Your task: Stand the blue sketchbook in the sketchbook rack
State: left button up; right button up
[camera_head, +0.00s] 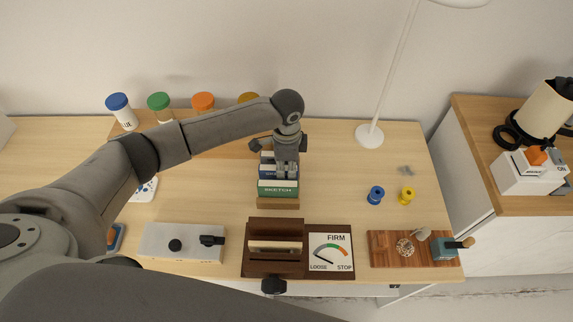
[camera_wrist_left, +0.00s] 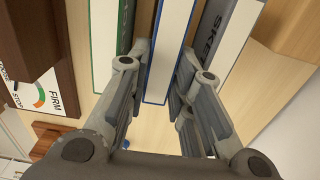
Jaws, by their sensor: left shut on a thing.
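The wooden sketchbook rack (camera_head: 278,203) stands mid-desk; its pale wood also shows in the left wrist view (camera_wrist_left: 292,28). A green sketchbook (camera_head: 278,188) stands at its front and a dark one (camera_wrist_left: 222,40) towards its back. The blue sketchbook (camera_head: 267,174) is upright between these two. My left gripper (camera_head: 285,171) reaches down from above, shut on the blue sketchbook. In the left wrist view the blue-edged book (camera_wrist_left: 168,45) passes between the fingers. Whether its lower edge touches the rack floor is hidden. My right gripper is out of view.
A dark wooden clamp box (camera_head: 275,265) and a FIRM/LOOSE dial (camera_head: 331,252) are in front of the rack. Several lidded jars, such as a green-topped one (camera_head: 159,103), line the back. A lamp base (camera_head: 369,136) stands right. Desk between rack and blue spool (camera_head: 376,195) is clear.

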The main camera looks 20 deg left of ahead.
pick_arm(q)
jog(key=shift+f, duration=0.15)
jog(key=o, duration=0.6)
jog(key=shift+o, duration=0.2)
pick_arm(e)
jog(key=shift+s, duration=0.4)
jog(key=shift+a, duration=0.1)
pick_arm(q)
jog(key=shift+r, duration=0.45)
notch_tip(320, 180, up, 12)
jog(key=b, duration=0.1)
jog(key=shift+f+b, duration=0.25)
jog(key=shift+b, duration=0.05)
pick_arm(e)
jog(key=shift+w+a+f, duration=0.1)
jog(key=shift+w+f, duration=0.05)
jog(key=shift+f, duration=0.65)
